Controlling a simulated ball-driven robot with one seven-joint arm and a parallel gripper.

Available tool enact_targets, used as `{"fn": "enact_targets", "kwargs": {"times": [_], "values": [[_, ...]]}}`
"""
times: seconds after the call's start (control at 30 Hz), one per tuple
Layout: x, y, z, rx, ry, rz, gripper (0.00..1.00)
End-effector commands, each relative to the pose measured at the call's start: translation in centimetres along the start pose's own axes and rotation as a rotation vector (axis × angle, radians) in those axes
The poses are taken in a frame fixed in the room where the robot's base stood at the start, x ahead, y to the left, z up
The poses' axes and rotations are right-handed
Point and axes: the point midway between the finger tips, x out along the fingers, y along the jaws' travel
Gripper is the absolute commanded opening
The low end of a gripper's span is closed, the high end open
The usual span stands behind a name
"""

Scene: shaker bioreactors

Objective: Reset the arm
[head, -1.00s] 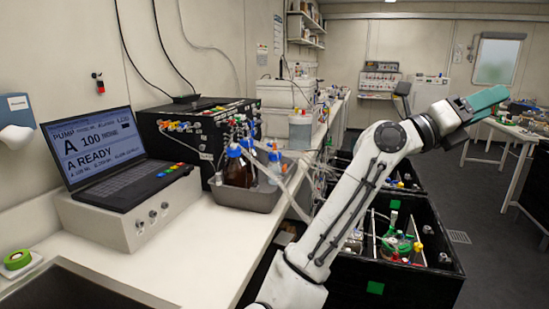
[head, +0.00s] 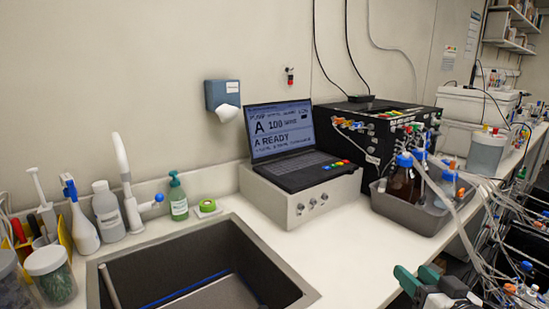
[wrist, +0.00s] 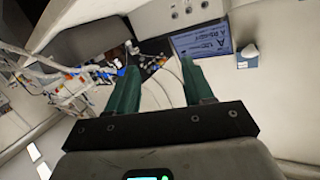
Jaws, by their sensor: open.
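My gripper (head: 416,282) shows at the bottom right of the head view, low in front of the counter edge, with its green fingers apart. In the wrist view my gripper (wrist: 160,88) has its two green fingers spread, with nothing between them but the background. The rest of my arm is mostly out of the head view. The gripper touches nothing that I can see.
A sink (head: 112,284) is cut into the white counter (head: 345,262). A laptop (head: 283,140) stands on a white box, left of a black pump unit (head: 372,152). A grey tray (head: 412,214) holds bottles. Tubing hangs at the right.

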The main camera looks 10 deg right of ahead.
Motion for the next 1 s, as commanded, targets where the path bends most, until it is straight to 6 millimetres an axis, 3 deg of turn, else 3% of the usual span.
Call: {"fn": "enact_targets", "kwargs": {"times": [0.03, 0.2, 0.27, 0.4, 0.5, 0.6, 0.7, 0.8, 1.0], "values": [[-0.7, -0.4, 3.5, -0.018, -0.109, 0.0, 0.52], [-4.6, -1.5, 13.9, -0.075, -0.459, 0.009, 0.52], [-6.6, -1.8, 17.3, -0.094, -0.581, 0.015, 0.52], [-12.4, -2.2, 24.2, -0.134, -0.861, 0.035, 0.52], [-16.8, -2.3, 27.8, -0.16, -1.036, 0.052, 0.52], [-20.5, -2.4, 30.1, -0.18, -1.172, 0.067, 0.52], [-22.9, -2.5, 31.4, -0.193, -1.258, 0.077, 0.52], [-24.1, -2.5, 31.9, -0.199, -1.299, 0.083, 0.52], [-24.3, -2.5, 32.0, -0.2, -1.307, 0.084, 0.52]]}}
